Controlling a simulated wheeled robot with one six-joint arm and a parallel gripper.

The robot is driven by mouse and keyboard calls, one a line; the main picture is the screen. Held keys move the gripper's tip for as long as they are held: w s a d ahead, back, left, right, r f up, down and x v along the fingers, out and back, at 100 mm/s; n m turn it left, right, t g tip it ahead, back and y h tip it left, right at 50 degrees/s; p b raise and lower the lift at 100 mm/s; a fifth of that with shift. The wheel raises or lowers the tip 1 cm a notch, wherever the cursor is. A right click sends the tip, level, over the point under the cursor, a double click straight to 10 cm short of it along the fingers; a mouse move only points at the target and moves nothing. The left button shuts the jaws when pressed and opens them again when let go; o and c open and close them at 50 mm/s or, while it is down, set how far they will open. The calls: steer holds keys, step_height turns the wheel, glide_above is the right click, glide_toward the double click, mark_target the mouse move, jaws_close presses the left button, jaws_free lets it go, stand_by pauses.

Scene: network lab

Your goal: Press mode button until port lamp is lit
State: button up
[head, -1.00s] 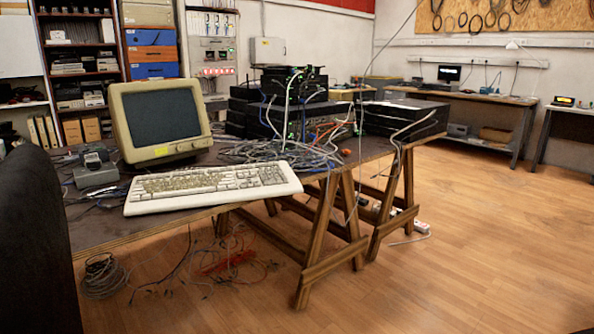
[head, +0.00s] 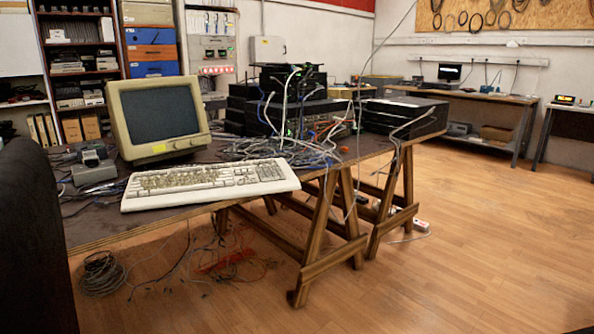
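A stack of dark network boxes (head: 240,119) stands at the back of the wooden trestle table, with cables hanging over its front. Small green lights (head: 290,131) glow among these cables. More dark flat boxes (head: 412,128) are stacked at the table's right end. I cannot make out a mode button or tell which light is the port lamp; they are too small or hidden by cables. My gripper is not in view.
A beige monitor (head: 160,116) and a keyboard (head: 207,185) stand on the table (head: 110,228). Tangled cables (head: 272,150) cover its middle, and loose cables (head: 102,275) lie below. A workbench (head: 500,96) runs along the back wall.

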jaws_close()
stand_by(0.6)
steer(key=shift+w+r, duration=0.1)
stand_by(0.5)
